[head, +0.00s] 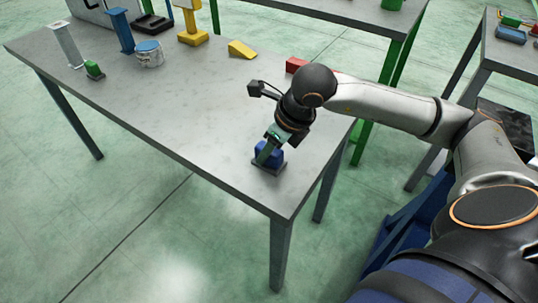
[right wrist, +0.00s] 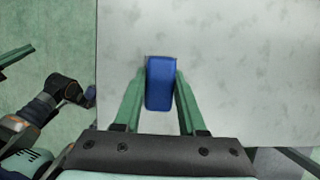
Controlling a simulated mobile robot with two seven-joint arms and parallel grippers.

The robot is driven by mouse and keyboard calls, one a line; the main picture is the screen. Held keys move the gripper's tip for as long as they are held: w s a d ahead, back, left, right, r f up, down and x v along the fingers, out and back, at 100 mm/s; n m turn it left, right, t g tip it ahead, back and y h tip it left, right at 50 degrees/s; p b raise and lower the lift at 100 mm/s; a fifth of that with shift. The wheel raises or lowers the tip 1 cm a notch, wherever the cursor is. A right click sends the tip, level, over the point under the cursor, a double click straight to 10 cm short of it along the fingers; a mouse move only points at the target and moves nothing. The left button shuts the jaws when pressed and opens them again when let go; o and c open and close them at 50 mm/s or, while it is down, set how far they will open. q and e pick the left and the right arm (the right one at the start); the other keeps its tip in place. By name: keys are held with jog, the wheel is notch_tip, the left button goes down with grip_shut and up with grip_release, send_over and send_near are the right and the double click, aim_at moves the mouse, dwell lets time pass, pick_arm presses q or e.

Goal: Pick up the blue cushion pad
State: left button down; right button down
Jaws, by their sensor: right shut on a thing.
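The blue cushion pad (head: 265,150) is near the right front corner of the grey table (head: 180,105). My right gripper (head: 270,148) comes down from above and is shut on it. In the right wrist view the pad (right wrist: 160,84) sits between the two green fingers, with one finger against each long side. A dark patch shows under the pad in the head view; I cannot tell whether the pad touches the tabletop or is just above it. The gripper hides part of the pad in the head view.
A red block (head: 296,65) and a yellow wedge (head: 241,49) lie toward the table's back edge. A white and blue tin (head: 149,54), a blue post (head: 121,31) and a green block (head: 94,69) stand farther left. The table's middle is clear.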

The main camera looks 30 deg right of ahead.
jog(key=shift+r, duration=0.1)
